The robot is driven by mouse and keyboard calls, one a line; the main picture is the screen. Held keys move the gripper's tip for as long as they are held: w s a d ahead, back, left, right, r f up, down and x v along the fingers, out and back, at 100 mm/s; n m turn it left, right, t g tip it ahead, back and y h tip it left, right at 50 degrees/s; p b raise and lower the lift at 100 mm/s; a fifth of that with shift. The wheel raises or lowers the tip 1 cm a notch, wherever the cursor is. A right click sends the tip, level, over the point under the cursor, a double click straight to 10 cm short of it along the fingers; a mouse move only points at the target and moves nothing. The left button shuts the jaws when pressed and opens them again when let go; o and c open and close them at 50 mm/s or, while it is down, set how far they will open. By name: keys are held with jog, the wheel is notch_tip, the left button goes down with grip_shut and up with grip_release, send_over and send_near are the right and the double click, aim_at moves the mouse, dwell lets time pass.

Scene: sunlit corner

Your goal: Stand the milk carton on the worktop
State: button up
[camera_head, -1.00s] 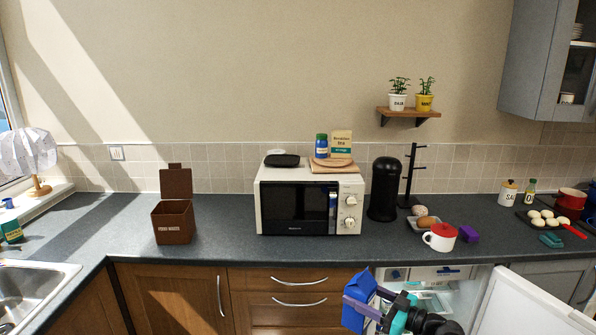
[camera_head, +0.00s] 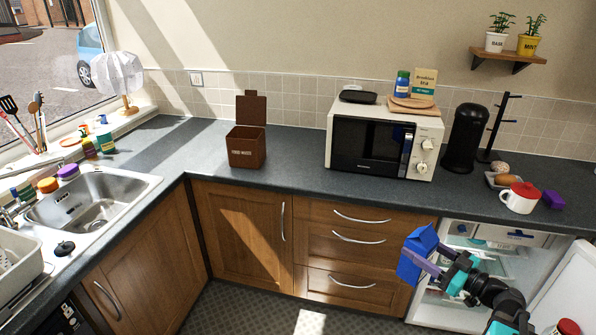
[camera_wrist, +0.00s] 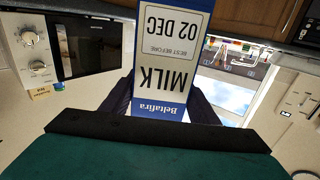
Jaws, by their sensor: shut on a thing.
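The milk carton (camera_head: 424,240) is blue and white and leans to one side in my gripper (camera_head: 414,262). It is held in the air, lower than the worktop (camera_head: 300,172), in front of the drawers and the open fridge. In the wrist view the carton (camera_wrist: 172,45) shows its label with "MILK" and "02 DEC" upside down. My gripper (camera_wrist: 160,105) is shut on it, one finger on each side. The grey worktop runs along the wall and round the corner to the sink.
The worktop is clear between the brown food-waste bin (camera_head: 246,146) and the microwave (camera_head: 385,145). The fridge door (camera_head: 572,285) hangs open beside my arm.

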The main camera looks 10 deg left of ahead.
jog(key=shift+f+b, duration=0.8)
jog(key=shift+f, duration=0.25)
jog(key=shift+s, duration=0.1)
